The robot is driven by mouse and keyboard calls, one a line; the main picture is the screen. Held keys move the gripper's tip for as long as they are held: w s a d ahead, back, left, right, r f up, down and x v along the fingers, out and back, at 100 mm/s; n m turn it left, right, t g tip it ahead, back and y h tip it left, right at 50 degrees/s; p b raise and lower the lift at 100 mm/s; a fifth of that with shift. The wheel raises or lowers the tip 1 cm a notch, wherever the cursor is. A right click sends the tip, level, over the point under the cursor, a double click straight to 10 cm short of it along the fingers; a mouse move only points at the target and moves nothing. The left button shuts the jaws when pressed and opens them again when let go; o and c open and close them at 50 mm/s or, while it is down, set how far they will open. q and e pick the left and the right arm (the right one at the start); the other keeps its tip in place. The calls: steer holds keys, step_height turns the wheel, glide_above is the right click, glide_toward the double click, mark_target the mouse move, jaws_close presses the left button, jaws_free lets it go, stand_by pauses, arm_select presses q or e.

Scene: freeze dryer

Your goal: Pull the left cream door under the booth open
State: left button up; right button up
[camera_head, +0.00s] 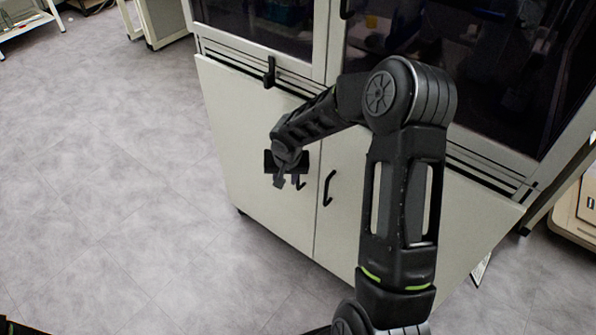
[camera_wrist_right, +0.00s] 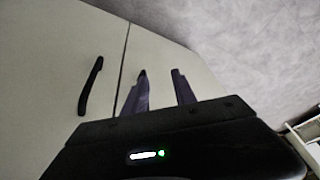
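The left cream door (camera_head: 238,150) under the booth looks flush with the cabinet front; it also shows in the right wrist view (camera_wrist_right: 155,52). My right gripper (camera_head: 289,181) is at this door's upper right part, near the seam. Its two fingers (camera_wrist_right: 162,78) are apart over the left door in the right wrist view, with no object clearly between them. The left door's handle is hidden or cannot be told from the dark fingers. The right cream door (camera_head: 341,225) has a black bar handle (camera_head: 327,188), also seen in the wrist view (camera_wrist_right: 91,86). My left gripper is out of view.
The booth's dark glass windows (camera_head: 275,25) are above the doors, with a black latch (camera_head: 269,72) on the frame. Grey floor (camera_head: 110,190) is clear left of and before the cabinet. A white stand (camera_head: 25,22) is far left, a cream unit (camera_head: 578,215) right.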

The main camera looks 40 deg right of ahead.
steer(key=w+d+r+m+h, duration=0.1)
steer(key=d+r, duration=0.2)
steer(key=d, duration=0.2)
steer(key=shift+r, duration=0.15)
glide_above(298, 187)
steer(key=f, duration=0.7)
steer(key=shift+w+d+f, duration=0.2)
steer(key=shift+w, duration=0.05)
steer(key=shift+c, duration=0.4)
jaws_close()
steer(key=shift+r, duration=0.1)
stand_by(0.4)
